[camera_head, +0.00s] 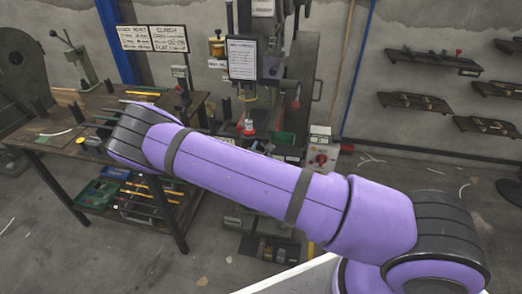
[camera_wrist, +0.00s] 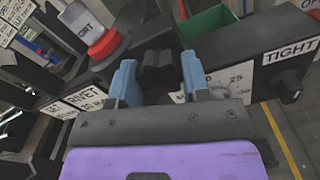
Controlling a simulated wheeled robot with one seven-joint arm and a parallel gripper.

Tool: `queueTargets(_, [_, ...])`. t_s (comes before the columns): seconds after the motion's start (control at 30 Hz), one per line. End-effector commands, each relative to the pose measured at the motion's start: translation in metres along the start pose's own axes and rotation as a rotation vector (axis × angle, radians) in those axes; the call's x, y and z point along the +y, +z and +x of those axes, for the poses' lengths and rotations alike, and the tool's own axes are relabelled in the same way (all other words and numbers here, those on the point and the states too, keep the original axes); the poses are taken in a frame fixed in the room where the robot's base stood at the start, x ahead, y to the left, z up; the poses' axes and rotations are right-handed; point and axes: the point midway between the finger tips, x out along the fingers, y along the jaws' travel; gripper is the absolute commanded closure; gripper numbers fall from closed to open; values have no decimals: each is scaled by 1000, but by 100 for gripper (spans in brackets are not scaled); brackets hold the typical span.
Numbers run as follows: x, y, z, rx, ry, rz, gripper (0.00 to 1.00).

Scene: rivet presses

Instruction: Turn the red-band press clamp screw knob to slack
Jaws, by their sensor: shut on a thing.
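In the wrist view, my gripper (camera_wrist: 156,78) has its two blue fingers on either side of a dark, lobed knob (camera_wrist: 158,66) and is shut on it. The knob's lower part is hidden behind the gripper body. A white plate (camera_wrist: 222,80) with numbers lies just right of the fingers. A dark bar (camera_wrist: 250,48) with a TIGHT label (camera_wrist: 291,50) runs to the right. A red ring (camera_wrist: 104,43) shows at the upper left.
A workbench (camera_head: 48,142) with tools and signs stands at the left. A green bin (camera_wrist: 207,25) lies beyond the bar in the wrist view. A red-knobbed box (camera_head: 321,155) is right of the press. Wall shelves (camera_head: 415,102) hang at the right; the floor there is mostly clear.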

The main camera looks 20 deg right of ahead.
Motion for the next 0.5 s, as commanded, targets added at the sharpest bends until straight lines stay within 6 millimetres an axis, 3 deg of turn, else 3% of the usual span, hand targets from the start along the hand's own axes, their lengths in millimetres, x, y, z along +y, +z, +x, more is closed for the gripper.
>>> queueTargets(0.5, [1, -1, 0, 1, 0, -490, 80])
